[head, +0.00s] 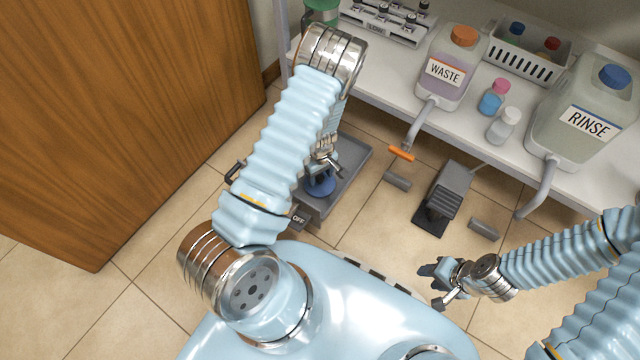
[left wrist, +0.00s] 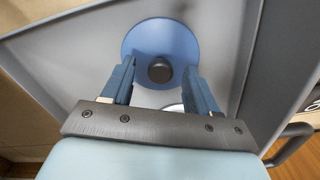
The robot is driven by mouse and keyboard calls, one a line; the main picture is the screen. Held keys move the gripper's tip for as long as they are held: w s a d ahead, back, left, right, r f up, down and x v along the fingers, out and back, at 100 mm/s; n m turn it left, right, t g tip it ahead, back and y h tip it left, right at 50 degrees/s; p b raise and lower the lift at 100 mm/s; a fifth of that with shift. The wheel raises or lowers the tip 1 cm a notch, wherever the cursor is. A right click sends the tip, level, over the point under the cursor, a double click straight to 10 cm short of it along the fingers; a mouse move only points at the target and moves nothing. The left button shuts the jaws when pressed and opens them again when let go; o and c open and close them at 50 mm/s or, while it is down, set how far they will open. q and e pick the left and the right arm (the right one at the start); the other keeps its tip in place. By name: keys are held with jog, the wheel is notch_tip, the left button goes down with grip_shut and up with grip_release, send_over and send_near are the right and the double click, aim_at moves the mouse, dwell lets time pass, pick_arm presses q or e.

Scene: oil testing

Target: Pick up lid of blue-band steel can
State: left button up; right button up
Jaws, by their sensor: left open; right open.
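A round blue lid with a dark knob (left wrist: 160,71) lies below my left gripper (left wrist: 160,76) in the left wrist view. The two fingers are open, one on each side of the knob, and nothing is held between them. Whether they touch the lid I cannot tell. In the head view the blue lid (head: 320,186) shows partly beneath my left gripper (head: 327,160), over a grey tray (head: 352,158). A pale curved rim shows just below the lid in the wrist view; the can body is hidden. My right gripper (head: 434,276) is open and empty above the floor.
A white bench at the back holds a WASTE jug (head: 447,66), a RINSE jug (head: 588,100), small bottles (head: 504,126) and a white basket (head: 525,57). A black pedal (head: 442,200) stands on the floor. A wooden panel (head: 120,110) fills the left side.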

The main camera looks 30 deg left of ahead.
pick_arm(q)
jog(key=shift+f, duration=0.9)
jog(key=shift+c, duration=0.2)
